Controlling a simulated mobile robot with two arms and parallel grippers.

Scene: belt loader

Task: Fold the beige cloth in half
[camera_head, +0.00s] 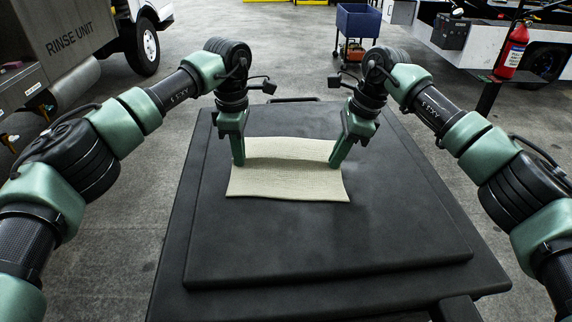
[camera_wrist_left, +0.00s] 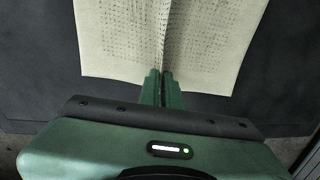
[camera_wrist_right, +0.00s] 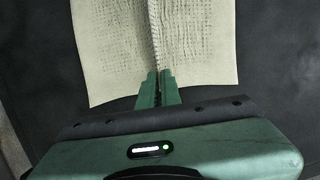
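The beige cloth (camera_head: 285,182) lies spread on the black table top, with a crease or raised ridge running across its middle between my two grippers. My left gripper (camera_head: 239,162) points down at the cloth's left edge, and my right gripper (camera_head: 337,163) points down at its right edge. In the left wrist view the fingers (camera_wrist_left: 162,76) are together at the cloth's edge (camera_wrist_left: 105,45), pinching it where the ridge starts. In the right wrist view the fingers (camera_wrist_right: 159,76) likewise close on the ridge at the cloth's edge (camera_wrist_right: 205,50). The pinched part is hidden between the fingers.
The black table top (camera_head: 320,240) is clear in front of the cloth and at both sides. A blue cart (camera_head: 357,25) stands behind the table. A red fire extinguisher (camera_head: 511,52) is at the right, and a grey rinse unit (camera_head: 75,40) at the left.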

